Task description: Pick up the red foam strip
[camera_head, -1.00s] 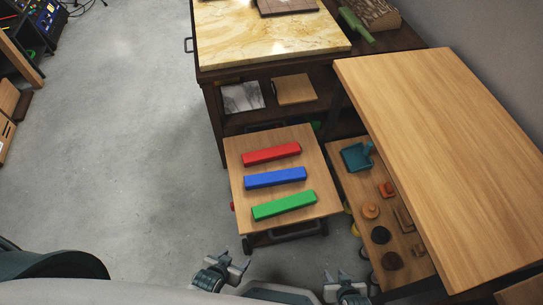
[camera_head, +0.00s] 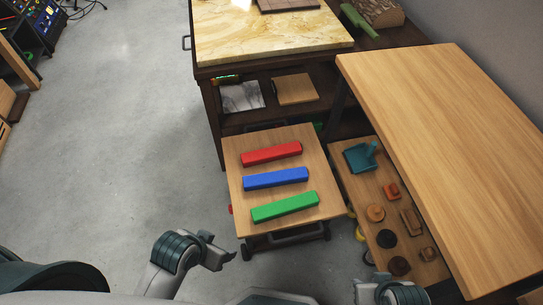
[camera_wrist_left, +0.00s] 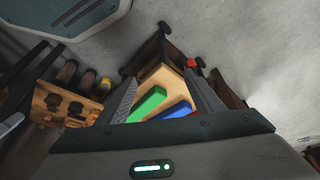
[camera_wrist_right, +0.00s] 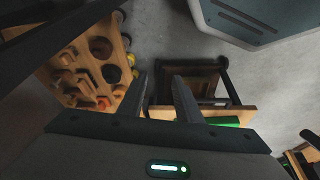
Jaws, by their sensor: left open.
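The red foam strip (camera_head: 271,153) lies flat on a small wooden-topped cart (camera_head: 236,218), behind a blue strip (camera_head: 275,178) and a green strip (camera_head: 285,206). My left gripper (camera_head: 229,258) is open and empty, in front of the cart's near left corner and apart from the strips.
A tall wooden table (camera_head: 440,130) stands to the right, above a lower shelf (camera_head: 350,175) holding a teal dustpan and several small wooden items. A marble-topped bench (camera_head: 265,40) stands behind the cart. The floor (camera_head: 130,150) left of the cart is clear.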

